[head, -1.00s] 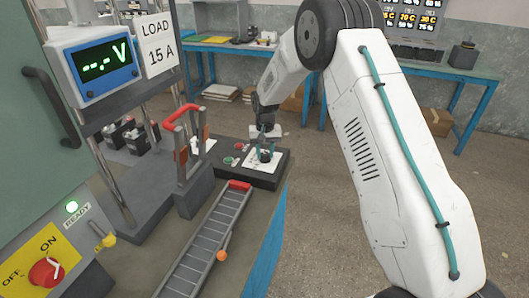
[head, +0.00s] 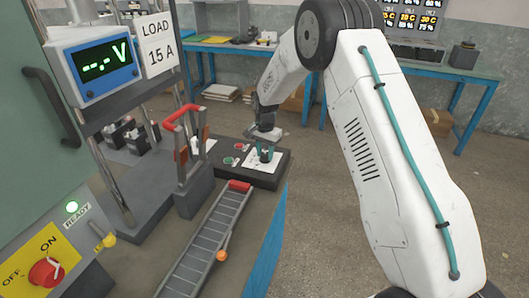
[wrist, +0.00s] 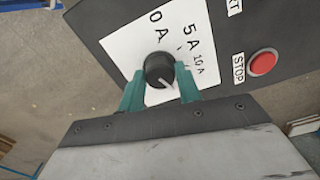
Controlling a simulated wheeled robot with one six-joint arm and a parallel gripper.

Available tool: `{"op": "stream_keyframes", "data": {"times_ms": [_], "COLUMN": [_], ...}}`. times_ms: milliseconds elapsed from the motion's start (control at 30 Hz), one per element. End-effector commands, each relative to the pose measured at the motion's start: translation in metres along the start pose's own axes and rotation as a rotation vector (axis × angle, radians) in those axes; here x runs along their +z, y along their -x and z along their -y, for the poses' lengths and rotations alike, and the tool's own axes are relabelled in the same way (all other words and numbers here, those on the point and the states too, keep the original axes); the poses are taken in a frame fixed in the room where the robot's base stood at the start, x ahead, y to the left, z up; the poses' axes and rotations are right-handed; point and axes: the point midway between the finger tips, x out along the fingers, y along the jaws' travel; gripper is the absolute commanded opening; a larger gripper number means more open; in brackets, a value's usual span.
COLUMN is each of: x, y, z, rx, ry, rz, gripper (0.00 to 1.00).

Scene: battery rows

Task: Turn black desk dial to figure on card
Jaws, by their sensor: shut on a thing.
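The black dial (wrist: 159,69) stands on a white scale plate (wrist: 130,47) in the wrist view, with 0 A, 5 A and 10 A readable. Its white pointer line points to the lower right, past the 10 A mark; any figure there is hidden by my gripper. My gripper (wrist: 160,86) is shut on the dial, one teal finger on each side. In the head view my gripper (head: 265,154) is down at the white plate (head: 260,167) and mostly covers the dial. The white card (head: 159,45) reads LOAD 15 A.
A red STOP button (wrist: 263,62) sits right of the plate. The meter (head: 103,66) shows dashes and V. A roller track (head: 207,242) lies in front of the dark control box (head: 268,179). A red handle (head: 182,116) stands left of the box.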

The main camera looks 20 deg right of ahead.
Motion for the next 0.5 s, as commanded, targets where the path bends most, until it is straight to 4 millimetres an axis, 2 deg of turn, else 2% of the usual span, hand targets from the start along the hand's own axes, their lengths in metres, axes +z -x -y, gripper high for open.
{"op": "stream_keyframes", "data": {"times_ms": [33,433,467,500], "x": [-0.0027,-0.0025,-0.0024,-0.0022], "y": [0.0044,0.0046,0.0046,0.0044], "z": [0.0042,0.0045,0.0045,0.0043], "rx": [-0.012,-0.013,-0.013,-0.012], "ry": [-0.005,-0.01,-0.01,-0.01], "rz": [-0.01,-0.01,-0.01,-0.009], "gripper": [0.11,0.11,0.39,0.51]}}
